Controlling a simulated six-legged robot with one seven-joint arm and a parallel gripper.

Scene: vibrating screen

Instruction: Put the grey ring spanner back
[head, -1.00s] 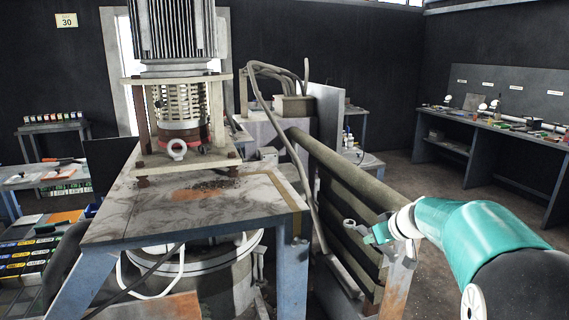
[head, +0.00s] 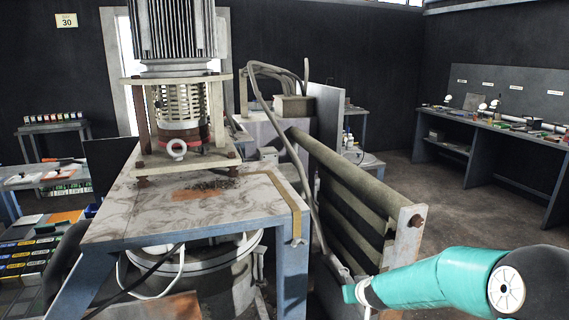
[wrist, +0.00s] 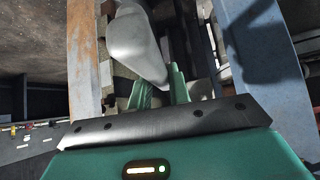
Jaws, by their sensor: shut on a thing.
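The grey ring spanner (wrist: 135,45) shows in the wrist view as a smooth light-grey shaft, widening toward the top and running out of frame. My gripper (wrist: 160,88) is shut on its narrow lower end, with green fingers on either side. In the head view my gripper (head: 350,293) is low at the bottom, right of the machine table's front leg and below the roller frame's end plate.
The machine table (head: 130,225) stands left of my arm. A rusty-edged end plate (head: 405,240) of the roller frame rises just above my arm. A long workbench (head: 510,132) stands far right, with open floor (head: 420,185) before it.

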